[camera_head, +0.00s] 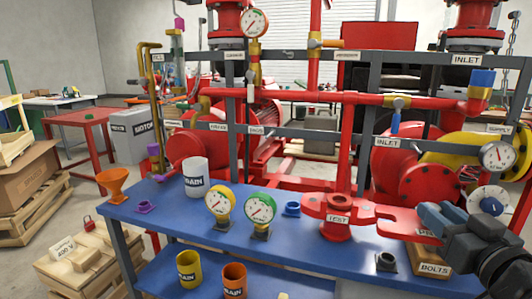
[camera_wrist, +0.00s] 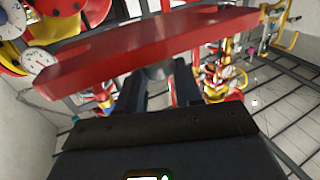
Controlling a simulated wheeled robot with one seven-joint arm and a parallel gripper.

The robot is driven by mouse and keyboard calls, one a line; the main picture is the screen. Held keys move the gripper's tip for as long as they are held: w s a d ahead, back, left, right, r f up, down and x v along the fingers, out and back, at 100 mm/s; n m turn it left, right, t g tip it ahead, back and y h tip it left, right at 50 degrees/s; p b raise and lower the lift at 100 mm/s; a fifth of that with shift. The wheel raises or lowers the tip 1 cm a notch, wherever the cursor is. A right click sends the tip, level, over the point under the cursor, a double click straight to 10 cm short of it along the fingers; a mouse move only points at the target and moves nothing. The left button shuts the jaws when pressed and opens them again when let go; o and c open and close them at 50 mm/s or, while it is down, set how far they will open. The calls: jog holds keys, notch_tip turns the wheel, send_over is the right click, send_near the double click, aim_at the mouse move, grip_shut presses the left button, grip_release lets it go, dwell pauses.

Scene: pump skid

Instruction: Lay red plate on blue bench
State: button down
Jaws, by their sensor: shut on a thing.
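The red plate (camera_head: 388,217) is a long flat piece over the right part of the blue bench (camera_head: 185,213). My gripper (camera_head: 424,217) is shut on its right end. In the wrist view the red plate (camera_wrist: 150,45) spans the picture crosswise beyond my gripper (camera_wrist: 155,78). The right end of the bench is partly hidden by my arm.
A white drain can (camera_head: 195,177), two gauges (camera_head: 219,203) (camera_head: 260,210) and a blue fitting (camera_head: 292,209) stand on the bench. A dark fitting (camera_head: 386,261) and a bolts box (camera_head: 433,269) are near my gripper. Red pipes (camera_head: 375,99) rise behind.

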jog(key=s+a+f, duration=0.1)
jog(key=a+f, duration=0.1)
jog(key=f, duration=0.8)
jog(key=s+a+f, duration=0.1)
jog(key=a+f, duration=0.2)
jog(key=f, duration=0.7)
jog(key=s+a+f+h, duration=0.1)
jog(key=s+a+f, duration=0.1)
jog(key=f, duration=0.8)
jog(key=shift+a+m, duration=0.4)
jog(key=shift+a, duration=0.35)
jog(key=shift+r, duration=0.1)
jog(key=s+f, duration=0.5)
jog(key=f, duration=0.1)
jog(key=shift+w, duration=0.1)
